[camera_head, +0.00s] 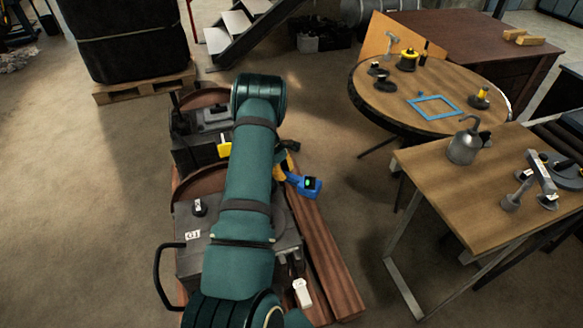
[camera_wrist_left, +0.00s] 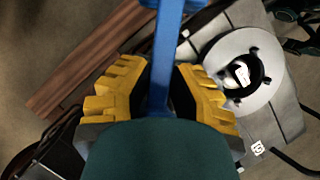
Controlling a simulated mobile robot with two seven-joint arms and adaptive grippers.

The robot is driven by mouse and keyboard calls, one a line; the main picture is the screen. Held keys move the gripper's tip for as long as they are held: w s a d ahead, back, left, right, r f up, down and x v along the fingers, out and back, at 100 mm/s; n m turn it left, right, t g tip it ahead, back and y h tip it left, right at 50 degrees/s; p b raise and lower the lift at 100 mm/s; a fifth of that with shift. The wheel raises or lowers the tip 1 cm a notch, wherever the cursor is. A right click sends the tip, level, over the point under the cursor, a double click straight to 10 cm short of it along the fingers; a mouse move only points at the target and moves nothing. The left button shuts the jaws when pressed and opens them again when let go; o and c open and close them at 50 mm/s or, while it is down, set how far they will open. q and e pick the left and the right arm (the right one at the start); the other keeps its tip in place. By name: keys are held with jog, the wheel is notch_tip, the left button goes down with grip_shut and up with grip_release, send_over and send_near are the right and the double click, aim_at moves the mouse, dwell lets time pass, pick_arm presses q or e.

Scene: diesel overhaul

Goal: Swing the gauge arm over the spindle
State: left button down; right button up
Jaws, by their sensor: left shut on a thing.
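The blue gauge arm (camera_head: 297,180) reaches out past the right side of my green arm in the head view and carries a dark box with a green light (camera_head: 311,183). My left gripper (camera_head: 281,172) is mostly hidden behind my own arm there. In the left wrist view its yellow fingers (camera_wrist_left: 163,88) are shut on the blue bar of the gauge arm (camera_wrist_left: 165,45). A pale round disc with a dark hub (camera_wrist_left: 241,76), perhaps the spindle, lies to the right of the bar, apart from it. My arm hides it in the head view. My right gripper is not in view.
A round table (camera_head: 375,105) and a workbench (camera_head: 425,170) with tools stand to the right. Open floor lies between.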

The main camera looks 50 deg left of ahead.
pick_arm(q)
jog(key=s+a+m+g, duration=0.1)
jog(key=s+m+g, duration=0.3)
jog(key=m, duration=0.9)
jog(key=shift+s+a+g+y+b, duration=0.15)
jog(key=shift+s+g+y+b, duration=0.25)
jog(key=shift+s, duration=1.4)
jog(key=shift+f, duration=0.1)
jog(key=c, duration=0.9)
grip_release()
jog(key=shift+a, duration=0.1)
jog(key=shift+o, duration=0.2)
jog(key=v, duration=1.2)
